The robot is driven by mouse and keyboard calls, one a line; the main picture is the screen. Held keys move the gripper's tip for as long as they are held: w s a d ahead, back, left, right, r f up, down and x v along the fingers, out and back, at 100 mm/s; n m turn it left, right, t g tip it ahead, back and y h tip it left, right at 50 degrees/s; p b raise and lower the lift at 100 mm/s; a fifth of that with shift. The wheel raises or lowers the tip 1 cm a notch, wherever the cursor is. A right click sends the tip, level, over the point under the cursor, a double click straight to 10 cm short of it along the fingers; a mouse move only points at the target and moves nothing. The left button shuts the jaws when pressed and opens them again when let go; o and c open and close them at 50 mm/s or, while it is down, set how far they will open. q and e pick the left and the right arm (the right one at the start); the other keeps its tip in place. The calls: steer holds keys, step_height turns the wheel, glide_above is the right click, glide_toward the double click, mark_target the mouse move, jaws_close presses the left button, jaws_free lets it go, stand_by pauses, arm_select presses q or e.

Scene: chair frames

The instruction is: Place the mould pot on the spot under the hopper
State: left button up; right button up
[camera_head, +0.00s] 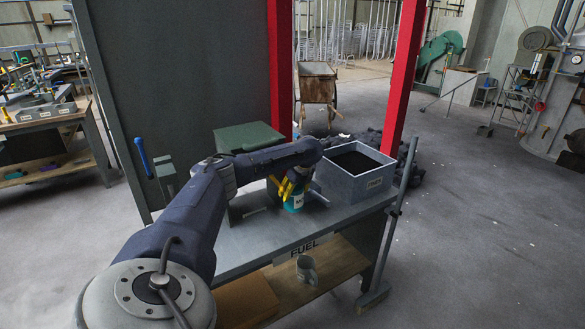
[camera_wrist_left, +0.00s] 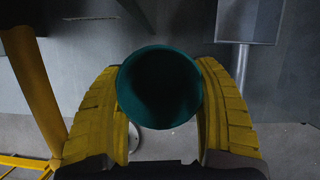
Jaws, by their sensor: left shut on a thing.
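The mould pot is a teal round cup with a white label (camera_head: 297,201) in the head view. My left gripper (camera_head: 289,188), with yellow fingers, is shut on it at the bench, beside the grey box. In the left wrist view the pot's dark open mouth (camera_wrist_left: 160,87) faces the camera, between the yellow fingers. The arm partly covers the pot in the head view. I cannot tell whether its base touches the bench top. A green-topped unit (camera_head: 248,136) stands at the back of the bench. I cannot tell whether it is the hopper, and the spot is not visible.
The grey bench (camera_head: 250,243) carries a labelled grey box (camera_head: 352,191) filled with dark material, close right of the pot. A mug (camera_head: 306,268) stands on the lower shelf. Red posts (camera_head: 405,75) rise behind. Open floor lies right.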

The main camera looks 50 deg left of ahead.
mark_target(293, 202)
arm_select(q)
step_height(293, 202, down, 4)
steer(key=shift+s+a+f, duration=0.1)
steer(key=shift+a+f, duration=0.1)
steer(key=shift+f, duration=0.2)
steer(key=shift+f, duration=0.15)
steer(key=o, duration=1.4)
steer(key=shift+c, duration=0.2)
